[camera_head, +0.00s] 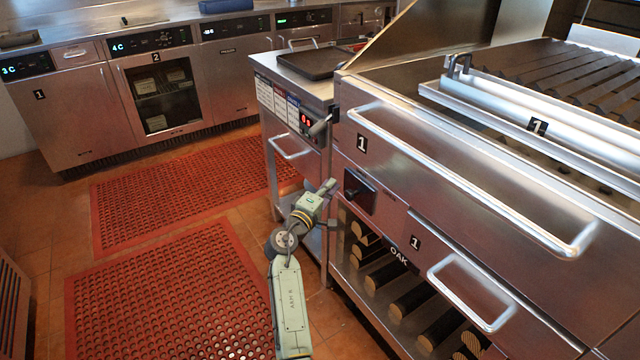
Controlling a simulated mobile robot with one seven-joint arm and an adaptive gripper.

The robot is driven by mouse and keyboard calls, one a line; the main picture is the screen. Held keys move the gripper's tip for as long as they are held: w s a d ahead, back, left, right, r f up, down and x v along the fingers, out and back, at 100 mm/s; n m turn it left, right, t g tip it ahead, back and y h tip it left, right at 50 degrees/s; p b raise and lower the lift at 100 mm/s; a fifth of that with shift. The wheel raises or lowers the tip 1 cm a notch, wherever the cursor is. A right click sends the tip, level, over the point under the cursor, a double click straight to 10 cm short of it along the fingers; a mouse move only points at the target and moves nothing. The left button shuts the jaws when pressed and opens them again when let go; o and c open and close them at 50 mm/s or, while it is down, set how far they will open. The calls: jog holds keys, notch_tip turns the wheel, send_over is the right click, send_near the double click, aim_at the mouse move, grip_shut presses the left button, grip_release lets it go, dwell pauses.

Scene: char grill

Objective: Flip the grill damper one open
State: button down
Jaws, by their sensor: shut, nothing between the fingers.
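The grill (470,215) is a large stainless steel unit on the right. On its front, at the left end below a "1" label, is a small black plate with a dark lever or knob (359,190); it looks like damper one. Its exact setting is too small to tell. My gripper (331,185) is shut and empty, just left of the black plate at about the same height. A small gap seems to show between them, but the depth is hard to judge. My green arm reaches up from the bottom of the view.
A long handle (465,180) and a shorter drawer handle (472,293) stick out from the grill front. Logs (385,273) lie on the shelf below. A steel side table (291,85) stands behind my gripper. Red floor mats (165,290) lie in the open space at left.

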jog(key=shift+s+d, duration=0.65)
jog(key=shift+s, duration=0.05)
jog(key=shift+f, duration=0.1)
jog(key=s+d+p, duration=0.2)
jog(key=s+d, duration=0.5)
jog(key=s, duration=0.2)
jog(key=shift+s, duration=0.2)
